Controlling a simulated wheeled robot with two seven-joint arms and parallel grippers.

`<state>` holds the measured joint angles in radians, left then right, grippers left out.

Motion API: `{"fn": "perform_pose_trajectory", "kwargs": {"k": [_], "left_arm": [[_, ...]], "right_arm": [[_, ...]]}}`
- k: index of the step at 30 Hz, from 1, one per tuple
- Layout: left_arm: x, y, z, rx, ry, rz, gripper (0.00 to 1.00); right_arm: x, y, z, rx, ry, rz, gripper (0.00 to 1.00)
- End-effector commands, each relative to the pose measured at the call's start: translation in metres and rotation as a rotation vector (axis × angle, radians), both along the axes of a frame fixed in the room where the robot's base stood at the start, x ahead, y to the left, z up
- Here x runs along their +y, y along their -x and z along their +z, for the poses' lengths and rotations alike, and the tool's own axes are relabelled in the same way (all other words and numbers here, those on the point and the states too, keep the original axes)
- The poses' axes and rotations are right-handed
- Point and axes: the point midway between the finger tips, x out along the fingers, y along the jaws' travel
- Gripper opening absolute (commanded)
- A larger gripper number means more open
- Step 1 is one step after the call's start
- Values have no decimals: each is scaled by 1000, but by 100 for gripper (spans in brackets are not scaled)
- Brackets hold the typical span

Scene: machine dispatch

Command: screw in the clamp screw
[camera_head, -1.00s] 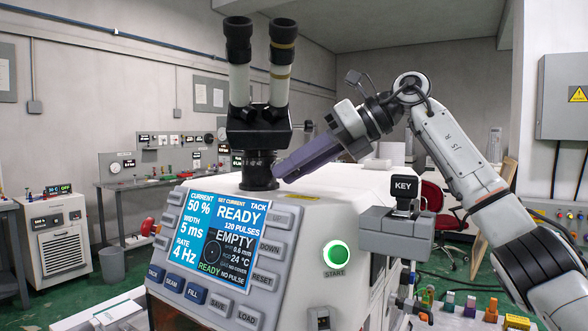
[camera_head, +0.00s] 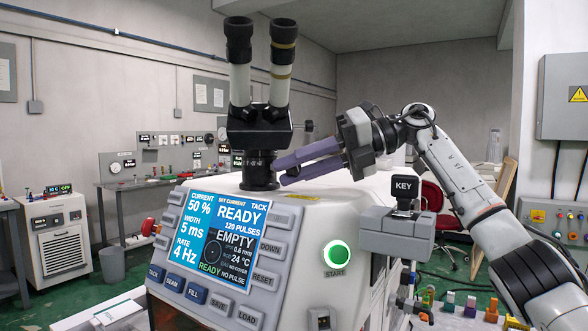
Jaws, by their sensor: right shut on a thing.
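The microscope head (camera_head: 259,127) with its two eyepieces stands on a dark column (camera_head: 259,170) on top of the white machine. My right gripper (camera_head: 279,169) reaches in from the right, with its long purple fingers pointing left at the column's right side. The two fingers show one above the other, and their tips are close together at the column. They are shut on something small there. The clamp screw itself is too small and too covered by the fingertips to make out. My left gripper is not in view.
The machine's sloped panel has a lit screen (camera_head: 222,235) and a green start button (camera_head: 336,254). A grey block with a KEY tag (camera_head: 404,187) stands below my right arm. Small coloured blocks (camera_head: 470,306) lie at the lower right.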

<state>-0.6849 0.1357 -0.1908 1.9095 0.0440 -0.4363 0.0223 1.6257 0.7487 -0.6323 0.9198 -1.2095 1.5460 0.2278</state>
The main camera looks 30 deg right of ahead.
Motion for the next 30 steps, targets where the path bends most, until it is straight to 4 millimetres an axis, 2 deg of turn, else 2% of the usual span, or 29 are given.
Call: {"fn": "perform_pose_trajectory", "kwargs": {"k": [9,10,11,22,30], "left_arm": [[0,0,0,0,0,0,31],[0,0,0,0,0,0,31],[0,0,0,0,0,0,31],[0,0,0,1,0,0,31],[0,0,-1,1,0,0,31]], "right_arm": [[0,0,0,-1,0,0,0],[0,0,0,-1,0,0,25],[0,0,0,-1,0,0,28],[-6,3,3,-2,0,-3,28],[-47,24,20,-3,-1,-4,28]]}}
